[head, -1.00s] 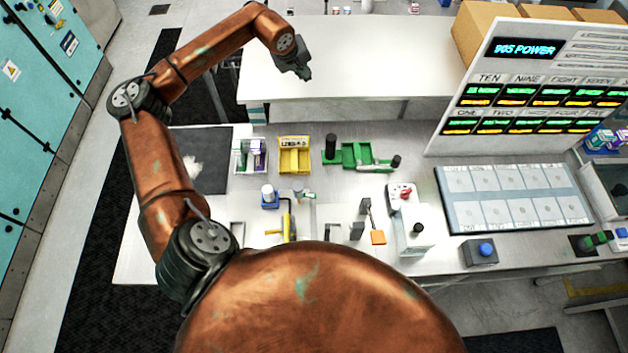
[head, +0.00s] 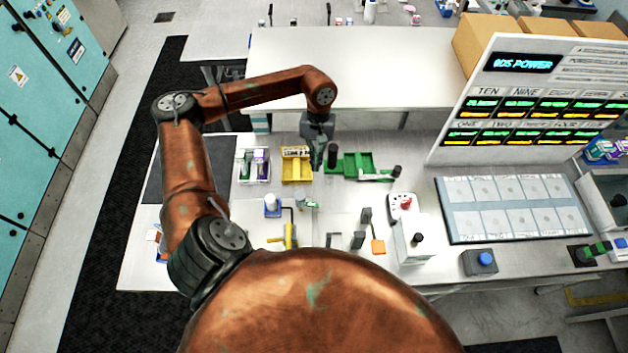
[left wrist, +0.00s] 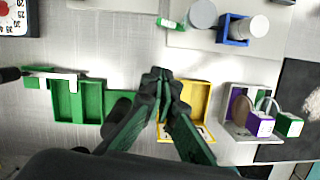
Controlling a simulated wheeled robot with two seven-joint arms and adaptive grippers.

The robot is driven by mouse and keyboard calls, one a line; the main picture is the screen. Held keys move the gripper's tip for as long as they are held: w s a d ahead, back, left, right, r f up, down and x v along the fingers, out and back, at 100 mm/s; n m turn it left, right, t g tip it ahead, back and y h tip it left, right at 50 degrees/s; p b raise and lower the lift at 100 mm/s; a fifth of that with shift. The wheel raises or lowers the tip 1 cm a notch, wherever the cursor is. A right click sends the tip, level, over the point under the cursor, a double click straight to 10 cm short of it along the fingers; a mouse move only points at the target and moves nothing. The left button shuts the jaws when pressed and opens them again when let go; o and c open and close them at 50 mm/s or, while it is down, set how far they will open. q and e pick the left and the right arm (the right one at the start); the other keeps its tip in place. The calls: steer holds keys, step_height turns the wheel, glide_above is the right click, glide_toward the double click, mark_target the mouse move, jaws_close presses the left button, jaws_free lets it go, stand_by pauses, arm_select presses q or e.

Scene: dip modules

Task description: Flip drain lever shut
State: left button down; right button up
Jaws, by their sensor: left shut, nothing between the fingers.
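My left gripper (head: 317,160) hangs over the bench between the yellow bin and the green tray, its fingers shut and empty. In the left wrist view the closed fingertips (left wrist: 160,78) point past the yellow bin. The green tray (head: 352,166) has a pale bar (head: 375,177) at its right side with a black knob (head: 397,171); the bar also shows in the left wrist view (left wrist: 52,76). A yellow lever-like piece (head: 289,233) stands nearer to me. I cannot tell which of these is the drain lever. My right gripper is out of view.
A yellow bin (head: 296,170) and a white bin with purple and green items (head: 242,177) stand left of the gripper. A black upright cylinder (head: 333,150) is close by on the right. A white device with a red knob (head: 404,203) stands further right.

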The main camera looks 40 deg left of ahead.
mark_target(310, 206)
arm_select(q)
steer(key=p+x, duration=0.2)
steer(key=x, duration=0.7)
steer(key=shift+s+d+f, duration=0.15)
steer(key=shift+f, duration=0.05)
steer(key=s, duration=0.1)
steer(key=d+p, duration=0.1)
steer(key=s+p, duration=0.1)
steer(key=shift+s+d+f, duration=0.25)
steer(key=shift+s+d, duration=0.05)
steer(key=shift+s, duration=0.05)
steer(key=shift+s+d+f, duration=0.15)
steer(key=shift+s+f, duration=0.05)
steer(key=shift+s, duration=0.05)
